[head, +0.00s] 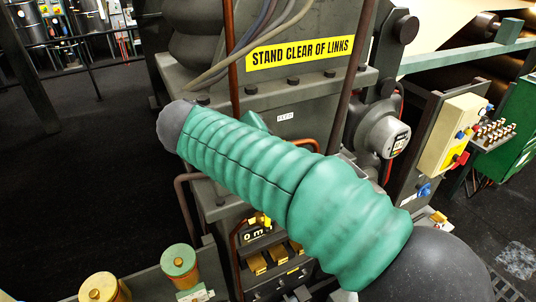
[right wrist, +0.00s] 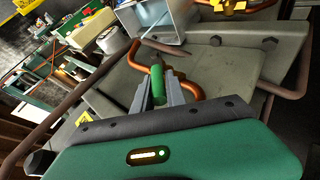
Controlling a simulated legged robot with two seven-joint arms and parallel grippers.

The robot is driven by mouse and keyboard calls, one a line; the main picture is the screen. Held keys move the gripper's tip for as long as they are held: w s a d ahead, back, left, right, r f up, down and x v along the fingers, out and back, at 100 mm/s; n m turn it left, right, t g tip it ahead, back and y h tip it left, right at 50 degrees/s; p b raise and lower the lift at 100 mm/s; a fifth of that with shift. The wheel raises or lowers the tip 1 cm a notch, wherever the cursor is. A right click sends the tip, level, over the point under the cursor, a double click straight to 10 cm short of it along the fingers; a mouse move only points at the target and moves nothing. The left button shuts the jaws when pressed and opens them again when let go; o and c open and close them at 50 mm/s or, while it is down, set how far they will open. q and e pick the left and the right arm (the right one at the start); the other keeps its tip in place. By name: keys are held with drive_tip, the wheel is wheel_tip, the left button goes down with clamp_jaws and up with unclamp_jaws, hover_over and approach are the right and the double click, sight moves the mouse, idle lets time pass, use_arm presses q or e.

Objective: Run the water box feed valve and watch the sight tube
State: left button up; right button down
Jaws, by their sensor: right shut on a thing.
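In the right wrist view, my right gripper (right wrist: 159,92) is shut on a green handle (right wrist: 158,86). The handle stands by a bent copper pipe (right wrist: 191,88), in front of a grey machine plate. I take it as the feed valve's handle, but no label on it is readable. In the head view, my green-sleeved right arm crosses the middle and hides the gripper and handle. My left gripper is in neither view. I cannot make out a sight tube for sure. A pale box (right wrist: 157,22) with see-through-looking sides stands beyond the handle in the wrist view.
A yellow "STAND CLEAR OF LINKS" sign (head: 300,53) is on the grey machine. A yellow control box (head: 452,134) stands at right. Brown upright rods (head: 231,60) and a round grey gauge-like unit (head: 382,134) flank the arm. Dark open floor (head: 80,150) lies at left.

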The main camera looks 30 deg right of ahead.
drive_tip(key=shift+a+f+b, duration=0.15)
drive_tip(key=shift+b, duration=0.15)
drive_tip(key=shift+h, duration=0.3)
drive_tip(key=c, duration=1.4)
unclamp_jaws()
drive_tip(key=b+v, duration=0.1)
drive_tip(key=v, duration=1.6)
drive_tip(key=shift+a, duration=0.15)
